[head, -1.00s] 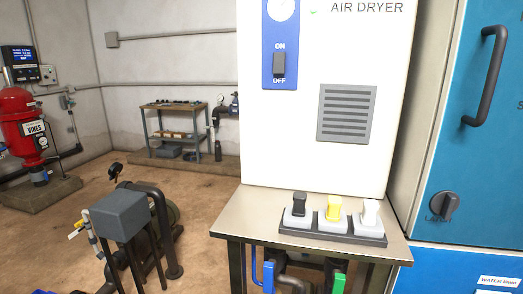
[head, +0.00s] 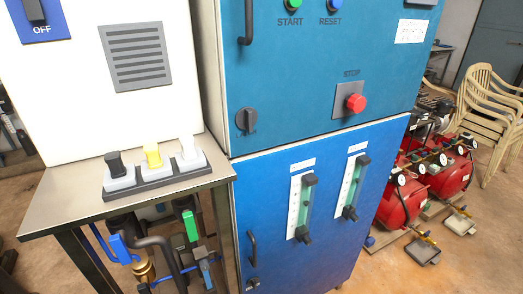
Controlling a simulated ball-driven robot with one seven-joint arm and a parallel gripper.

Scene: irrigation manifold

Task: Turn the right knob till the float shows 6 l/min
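Two flow meters with clear greenish tubes and pale scales are mounted on the lower blue cabinet door. The left meter (head: 301,203) has a dark knob (head: 303,235) at its bottom. The right meter (head: 352,182) sits a little higher in the picture, with its own dark right knob (head: 350,213) at its bottom. The floats and scale figures are too small to read. My gripper is not in view, and nothing touches either knob.
A steel table (head: 75,205) with black, yellow and white handles in a grey block stands left of the cabinet. A red stop button (head: 356,103) sits above the meters. Red tanks (head: 400,200) and stacked chairs (head: 490,100) stand to the right. Floor before the cabinet is partly visible.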

